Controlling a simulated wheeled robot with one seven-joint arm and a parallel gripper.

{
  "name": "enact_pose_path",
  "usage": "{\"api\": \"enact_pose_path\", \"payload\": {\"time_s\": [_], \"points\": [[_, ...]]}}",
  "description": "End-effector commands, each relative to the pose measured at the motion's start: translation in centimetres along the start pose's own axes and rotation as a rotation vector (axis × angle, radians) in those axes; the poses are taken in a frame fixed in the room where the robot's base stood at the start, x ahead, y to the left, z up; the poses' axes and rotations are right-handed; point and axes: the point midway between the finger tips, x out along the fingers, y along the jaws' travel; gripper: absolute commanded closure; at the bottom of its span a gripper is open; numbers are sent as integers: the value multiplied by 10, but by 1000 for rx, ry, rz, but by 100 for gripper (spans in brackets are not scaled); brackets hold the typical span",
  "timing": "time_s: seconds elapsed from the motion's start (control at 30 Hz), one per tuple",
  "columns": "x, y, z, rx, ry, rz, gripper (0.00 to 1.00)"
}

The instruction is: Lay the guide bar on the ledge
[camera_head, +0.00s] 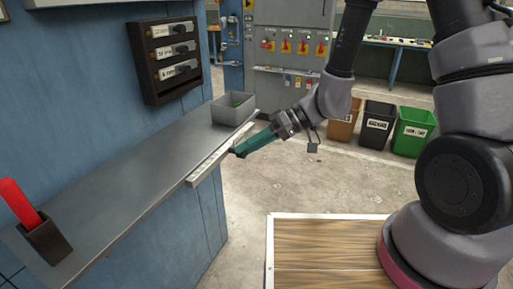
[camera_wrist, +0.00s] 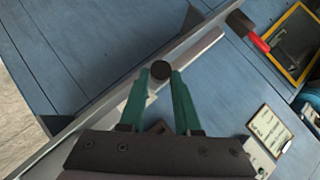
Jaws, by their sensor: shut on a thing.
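The ledge (camera_head: 125,175) is a long grey shelf along the blue wall at the left of the head view. The guide bar (camera_head: 215,160) is a pale, straight bar lying along the ledge's front edge line, near its far end. It also shows in the wrist view (camera_wrist: 203,46), slanting behind the fingers. My gripper (camera_head: 240,151) has green fingers and is at the bar's outer side. In the wrist view my gripper (camera_wrist: 160,75) is shut on a round black knob (camera_wrist: 160,70) that appears to belong to the bar. I cannot tell whether the bar touches the ledge.
A grey bin (camera_head: 233,108) stands at the ledge's far end. A dark holder (camera_head: 45,243) with a red handle (camera_head: 18,200) stands at its near end. A dark rack (camera_head: 168,60) hangs on the wall above. The ledge's middle is bare.

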Motion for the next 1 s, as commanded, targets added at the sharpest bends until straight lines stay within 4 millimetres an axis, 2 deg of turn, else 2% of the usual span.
{"api": "enact_pose_path", "payload": {"time_s": [0.87,1.0], "points": [[64,0,-62,-2,0,-2,100],[70,10,-56,3,0,-1,100]]}}
